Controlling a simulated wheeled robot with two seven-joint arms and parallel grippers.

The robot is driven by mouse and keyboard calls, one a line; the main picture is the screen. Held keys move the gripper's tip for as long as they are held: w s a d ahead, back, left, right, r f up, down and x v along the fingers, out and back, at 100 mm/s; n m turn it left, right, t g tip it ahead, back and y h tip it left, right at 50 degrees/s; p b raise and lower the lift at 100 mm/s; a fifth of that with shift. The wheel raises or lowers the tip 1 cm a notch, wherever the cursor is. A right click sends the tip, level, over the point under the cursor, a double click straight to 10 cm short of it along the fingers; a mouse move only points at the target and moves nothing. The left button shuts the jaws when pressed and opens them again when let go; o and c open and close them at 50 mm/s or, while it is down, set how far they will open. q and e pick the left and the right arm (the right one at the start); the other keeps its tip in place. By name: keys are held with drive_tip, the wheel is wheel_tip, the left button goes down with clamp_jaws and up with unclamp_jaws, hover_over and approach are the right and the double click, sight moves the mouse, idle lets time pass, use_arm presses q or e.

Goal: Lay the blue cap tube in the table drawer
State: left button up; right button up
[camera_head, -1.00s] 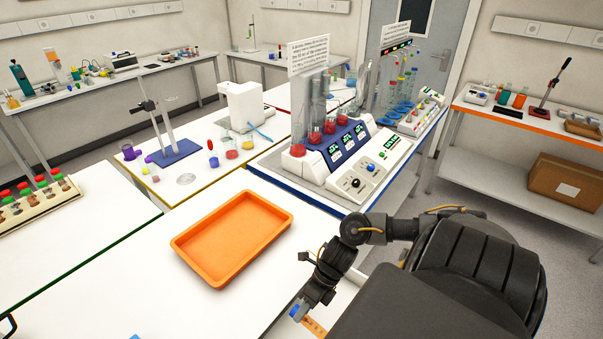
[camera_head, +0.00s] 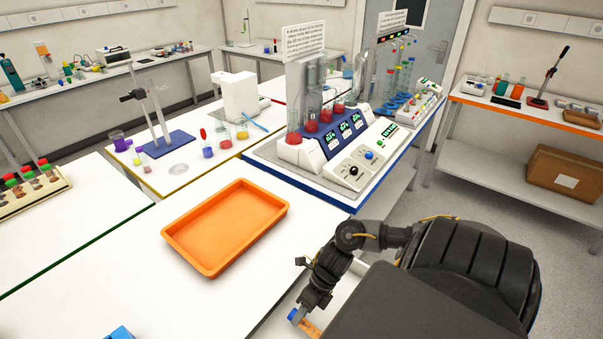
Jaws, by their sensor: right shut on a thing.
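My right gripper (camera_head: 308,309) is shut on the blue cap tube near the bottom middle. The tube's blue cap (camera_head: 293,315) sticks out to the left of the fingers. Its orange-brown body (camera_head: 310,329) shows just below them, and my own arm hides the rest. The tube is beside the right edge of the white table, over a pale surface (camera_head: 272,322) that looks like the open table drawer. Most of that drawer is hidden or out of frame, and I cannot tell whether the tube touches it. My left gripper is not in view.
An empty orange tray (camera_head: 184,246) lies on the white table left of my right arm. A blue object (camera_head: 121,333) is cut off at the bottom edge. A rack of capped tubes (camera_head: 32,192) stands at left. The table between them is clear.

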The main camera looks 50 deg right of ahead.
drive_tip(key=shift+f, duration=0.25)
drive_tip(key=o, duration=1.1)
drive_tip(key=shift+c, duration=0.2)
drive_tip(key=shift+d, duration=0.1)
drive_tip(key=shift+s+d+r, duration=0.1)
drive_tip(key=shift+d+r, duration=0.15)
drive_tip(key=shift+r, duration=0.05)
drive_tip(key=b+v, duration=0.2)
drive_tip(key=v, duration=0.8)
drive_tip(key=shift+a, duration=0.25)
